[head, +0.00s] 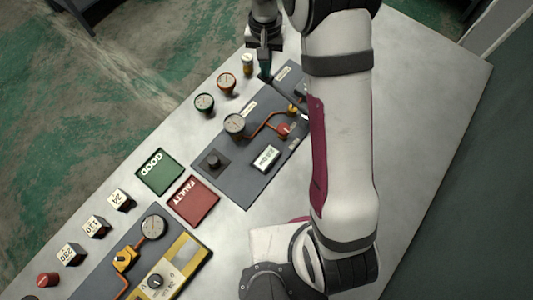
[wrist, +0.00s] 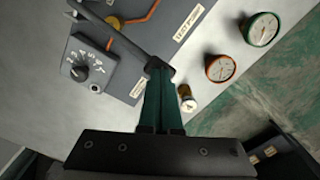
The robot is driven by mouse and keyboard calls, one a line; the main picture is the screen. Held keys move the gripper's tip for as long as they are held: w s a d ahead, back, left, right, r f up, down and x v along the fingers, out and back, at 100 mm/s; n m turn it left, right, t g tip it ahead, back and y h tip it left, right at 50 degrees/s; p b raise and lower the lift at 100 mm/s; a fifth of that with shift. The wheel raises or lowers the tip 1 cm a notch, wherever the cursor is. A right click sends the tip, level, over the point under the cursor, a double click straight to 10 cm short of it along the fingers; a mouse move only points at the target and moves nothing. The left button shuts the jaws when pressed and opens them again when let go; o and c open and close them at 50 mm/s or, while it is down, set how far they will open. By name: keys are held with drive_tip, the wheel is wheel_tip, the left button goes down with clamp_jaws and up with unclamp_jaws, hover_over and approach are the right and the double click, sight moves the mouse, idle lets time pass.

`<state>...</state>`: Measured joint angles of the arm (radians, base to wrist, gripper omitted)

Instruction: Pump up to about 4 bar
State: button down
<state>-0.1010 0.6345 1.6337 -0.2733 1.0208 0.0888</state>
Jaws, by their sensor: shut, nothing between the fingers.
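My gripper (head: 266,73) is shut at the far edge of the upper grey panel (head: 226,183). In the wrist view its green fingers (wrist: 159,76) meet at the dark end block of a long dark lever (wrist: 118,36). Whether they touch the lever or only overlap it in view, I cannot tell. The lever runs over the panel to the upper left. A round gauge (head: 235,124) with a pale face sits on this panel, joined to an orange pipe (head: 263,126). Its needle is too small to read. My arm hides the panel's right part.
A numbered dial box (wrist: 90,68) stands beside the lever. Loose green-rimmed (head: 204,102) and orange-rimmed (head: 227,82) gauges and a small canister (head: 247,64) stand near the fingers. GOOD (head: 159,171) and FAULTY (head: 194,202) pads lie left. A second gauge panel (head: 92,282) is at lower left.

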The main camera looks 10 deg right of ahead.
drive_tip(key=shift+f, duration=1.5)
drive_tip(key=shift+r, duration=2.35)
wheel_tip(320, 180, up, 4)
drive_tip(key=shift+r, duration=0.5)
